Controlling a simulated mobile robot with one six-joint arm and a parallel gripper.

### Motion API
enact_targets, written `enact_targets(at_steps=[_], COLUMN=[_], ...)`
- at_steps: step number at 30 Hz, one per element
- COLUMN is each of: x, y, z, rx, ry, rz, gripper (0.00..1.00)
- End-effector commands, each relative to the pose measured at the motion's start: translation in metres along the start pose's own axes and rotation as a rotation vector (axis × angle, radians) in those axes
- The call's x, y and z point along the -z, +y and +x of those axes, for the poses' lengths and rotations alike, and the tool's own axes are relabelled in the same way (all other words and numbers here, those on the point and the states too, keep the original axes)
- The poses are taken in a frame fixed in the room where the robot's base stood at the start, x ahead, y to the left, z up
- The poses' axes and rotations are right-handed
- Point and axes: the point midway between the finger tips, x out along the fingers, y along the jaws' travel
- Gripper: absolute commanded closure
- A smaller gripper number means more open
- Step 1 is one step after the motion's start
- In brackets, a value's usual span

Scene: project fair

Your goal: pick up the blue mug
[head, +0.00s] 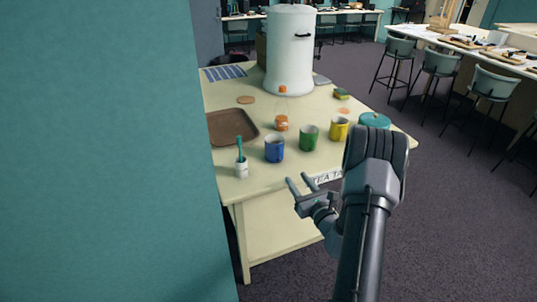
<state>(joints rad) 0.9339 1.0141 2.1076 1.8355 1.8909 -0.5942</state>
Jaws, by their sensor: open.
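The blue mug (274,150) stands upright near the front edge of the pale yellow table (262,185). It is left of the green mug (309,137), and a yellow mug (339,129) stands further right. My gripper (298,183) is open and empty. In the picture it is below and slightly right of the blue mug, by the table's front edge, and apart from the mug. My arm hides part of the table's front right corner.
A brown tray (232,126), a small orange-lidded jar (281,123) and a large white urn (289,60) are behind. A teal round object (374,120) is right. A teal wall (100,150) closes the left.

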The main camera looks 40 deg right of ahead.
Motion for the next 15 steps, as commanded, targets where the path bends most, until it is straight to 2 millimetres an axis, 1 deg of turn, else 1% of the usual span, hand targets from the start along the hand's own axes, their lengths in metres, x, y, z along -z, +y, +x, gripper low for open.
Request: enact_targets(at_steps=[1, 3, 6, 11, 15], x=[0.002, 0.002, 0.002, 0.001, -0.003], y=[0.001, 0.001, 0.002, 0.002, 0.006], z=[0.016, 0.036, 0.058, 0.078, 0.106], rx=[-0.004, -0.004, -0.003, -0.004, -0.004], ry=[-0.003, -0.003, -0.001, -0.001, -0.003], rz=[-0.004, -0.003, -0.001, -0.001, -0.001], gripper=[0.58, 0.58, 0.58, 0.58, 0.58])
